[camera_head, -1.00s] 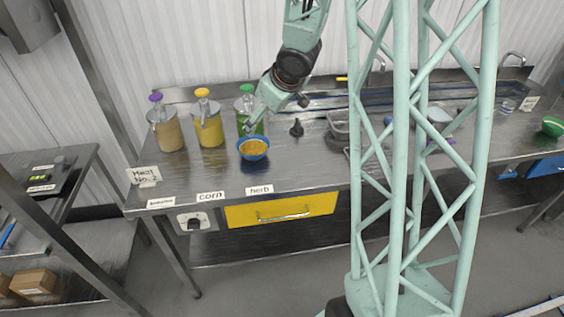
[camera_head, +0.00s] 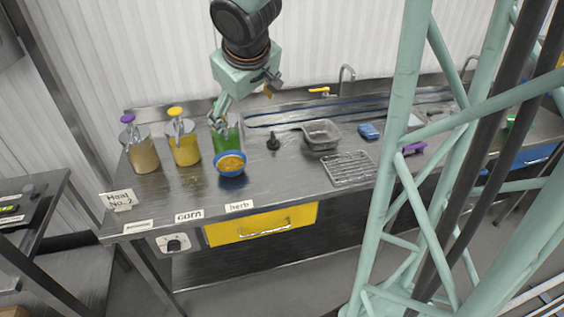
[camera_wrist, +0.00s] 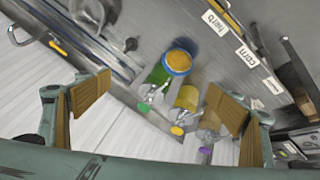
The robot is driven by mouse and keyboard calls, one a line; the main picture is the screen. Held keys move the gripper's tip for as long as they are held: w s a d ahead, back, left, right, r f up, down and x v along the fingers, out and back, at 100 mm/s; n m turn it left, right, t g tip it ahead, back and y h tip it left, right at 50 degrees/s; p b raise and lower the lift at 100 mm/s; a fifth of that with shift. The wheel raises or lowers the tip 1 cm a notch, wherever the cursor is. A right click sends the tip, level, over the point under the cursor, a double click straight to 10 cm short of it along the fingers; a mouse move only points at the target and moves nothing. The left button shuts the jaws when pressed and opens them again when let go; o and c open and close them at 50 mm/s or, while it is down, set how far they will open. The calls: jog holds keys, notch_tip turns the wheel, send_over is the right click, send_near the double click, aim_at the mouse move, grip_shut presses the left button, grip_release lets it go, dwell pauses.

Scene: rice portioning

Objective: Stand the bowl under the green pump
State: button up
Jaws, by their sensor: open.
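The blue bowl (camera_head: 231,168) with yellow-orange food inside stands upright on the steel table. It is just in front of the green dispenser (camera_head: 228,138), close to it. In the wrist view the bowl (camera_wrist: 178,62) also shows beside the green dispenser (camera_wrist: 156,76). My gripper (camera_head: 221,108) is above and behind the bowl, over the green dispenser, and partly hides its pump head. In the wrist view my gripper (camera_wrist: 159,101) has its fingers wide apart with nothing between them. Whether the spout is centred over the bowl cannot be told.
The yellow dispenser (camera_head: 185,148) and the purple-topped dispenser (camera_head: 142,155) stand left of the green one. A small black object (camera_head: 273,141), a grey tray (camera_head: 321,135) and a wire rack (camera_head: 349,169) are to the right. Labels stand along the front edge.

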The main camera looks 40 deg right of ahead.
jog(key=s+a+r+y, duration=0.1)
jog(key=s+a+r, duration=0.1)
jog(key=s+a, duration=0.4)
jog(key=s+a+r+g+y, duration=0.1)
jog(key=s+a+r, duration=0.2)
jog(key=s+a, duration=0.4)
jog(key=s+a+r+m+y, duration=0.1)
jog(key=s+a+r, duration=0.2)
jog(key=s, duration=1.5)
jog(key=a, duration=0.3)
jog(key=shift+a+r+g, duration=0.15)
jog(key=shift+r+g, duration=0.05)
jog(key=shift+g, duration=0.2)
jog(key=shift+f, duration=0.15)
jog(key=shift+f+b, duration=1.95)
jog(key=shift+b, duration=0.1)
jog(key=shift+d, duration=0.35)
